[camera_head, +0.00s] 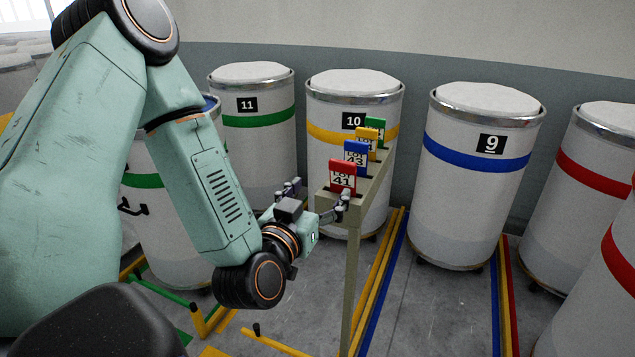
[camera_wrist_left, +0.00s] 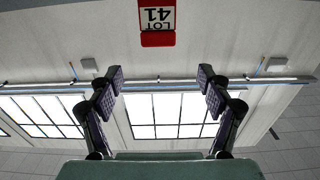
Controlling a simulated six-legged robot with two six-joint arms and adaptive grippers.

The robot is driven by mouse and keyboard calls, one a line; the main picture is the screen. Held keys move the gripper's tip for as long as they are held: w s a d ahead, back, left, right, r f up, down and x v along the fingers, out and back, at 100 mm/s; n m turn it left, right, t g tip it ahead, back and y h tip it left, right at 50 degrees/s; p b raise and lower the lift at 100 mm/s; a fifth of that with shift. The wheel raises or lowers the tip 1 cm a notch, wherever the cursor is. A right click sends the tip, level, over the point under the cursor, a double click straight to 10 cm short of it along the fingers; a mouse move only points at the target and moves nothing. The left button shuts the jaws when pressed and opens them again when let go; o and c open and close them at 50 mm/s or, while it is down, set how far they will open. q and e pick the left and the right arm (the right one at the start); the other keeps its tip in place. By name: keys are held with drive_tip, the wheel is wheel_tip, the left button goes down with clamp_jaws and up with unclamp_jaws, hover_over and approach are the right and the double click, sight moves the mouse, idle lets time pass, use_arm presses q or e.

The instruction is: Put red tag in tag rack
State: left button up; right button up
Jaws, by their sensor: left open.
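My left gripper (camera_head: 318,196) is open and empty, just below and left of the red tag, with one finger close to the rack's near end. In the left wrist view the red tag (camera_wrist_left: 156,20) shows upside down at the top edge, beyond the open fingers (camera_wrist_left: 161,78). My right gripper is not in view.
Blue (camera_head: 355,155), yellow (camera_head: 367,138) and green (camera_head: 377,128) tags stand behind the red one along the rack. Several large white drums, such as drum 10 (camera_head: 330,95) and drum 9 (camera_head: 475,200), stand around it. Coloured rails (camera_head: 377,290) run along the floor.

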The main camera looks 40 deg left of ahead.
use_arm(q)
drive_tip(key=shift+s, duration=0.25)
drive_tip(key=s+d+f+m+g+h, duration=0.15)
drive_tip(key=s+d+f+g, duration=0.25)
drive_tip(key=f, duration=0.7)
drive_tip(key=s+d+f+m+g+h, duration=0.1)
drive_tip(key=s+d+f+g+h, duration=0.3)
drive_tip(key=f, duration=0.6)
drive_tip(key=s+d+f+g, duration=0.1)
drive_tip(key=s+f+g, duration=0.2)
drive_tip(key=s, duration=0.4)
drive_tip(key=s+f+g, duration=0.3)
drive_tip(key=s+f, duration=0.1)
drive_tip(key=s, duration=0.2)
drive_tip(key=s+d+f+g+y, duration=0.1)
drive_tip(key=s+f+g, duration=0.2)
drive_tip(key=s, duration=0.4)
drive_tip(key=shift+s+d+f, duration=0.3)
drive_tip(key=shift+s, duration=0.05)
drive_tip(key=shift+w, duration=0.1)
drive_tip(key=shift+n, duration=0.25)
